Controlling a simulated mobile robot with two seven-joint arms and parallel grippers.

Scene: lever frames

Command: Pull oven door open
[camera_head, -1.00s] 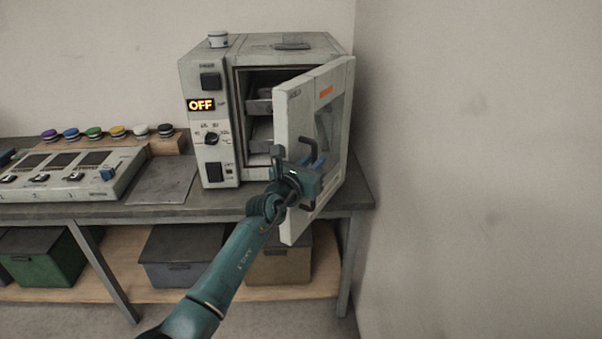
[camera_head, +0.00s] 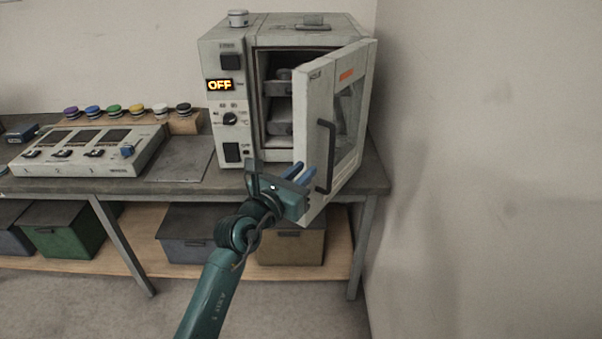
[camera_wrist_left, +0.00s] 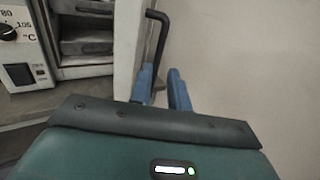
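The oven (camera_head: 232,140) stands on the workbench, and its display reads OFF. Its door (camera_head: 352,110) is swung well out on the right side, showing the racks (camera_head: 281,122) inside. The door's dark bar handle (camera_head: 326,155) is on its outer face; it also shows in the left wrist view (camera_wrist_left: 159,45). My left gripper (camera_head: 306,171) is just left of the handle's lower part, in front of the door's free edge. Its blue fingers (camera_wrist_left: 165,88) are apart with nothing clasped; whether one touches the handle or door I cannot tell. My right gripper is not in view.
A control panel (camera_head: 85,150) and a row of coloured knobs (camera_head: 115,112) are to the left on the bench (camera_head: 180,162). Bins (camera_head: 190,236) stand on the shelf below. A bare wall (camera_head: 480,150) is close on the right.

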